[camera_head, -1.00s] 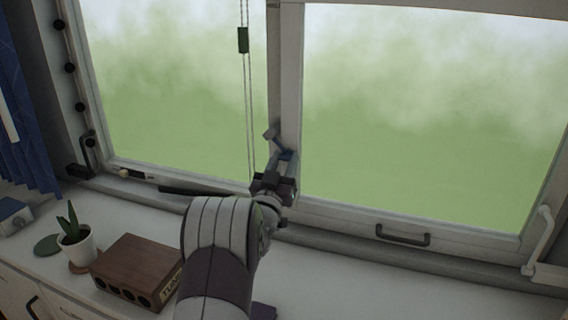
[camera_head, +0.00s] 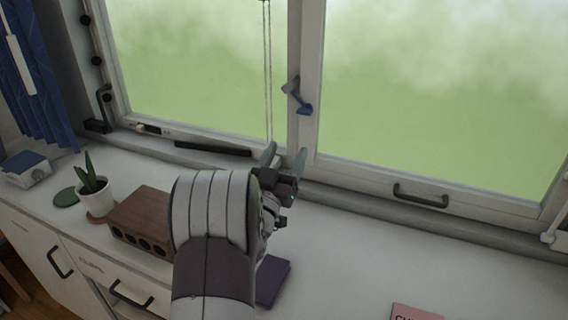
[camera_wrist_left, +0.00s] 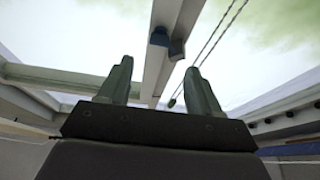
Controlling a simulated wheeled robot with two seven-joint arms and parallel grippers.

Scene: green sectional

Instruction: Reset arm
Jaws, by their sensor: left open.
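My left gripper (camera_head: 283,160) is in front of the window's lower frame, below the blue window latch (camera_head: 301,100) on the centre post. Its two fingers stand apart with nothing between them, and it does not touch the latch. In the left wrist view the open fingers (camera_wrist_left: 157,85) point up toward the window, with the blue latch (camera_wrist_left: 160,37) beyond them. My left forearm covers part of the counter. My right gripper is not in view.
The white counter (camera_head: 340,255) holds a potted plant (camera_head: 94,190), a brown wooden box (camera_head: 143,218) and a dark purple book (camera_head: 272,280). A pink book (camera_head: 415,312) lies at the front right. A dark handle (camera_head: 420,195) is on the right window. The counter's middle right is largely clear.

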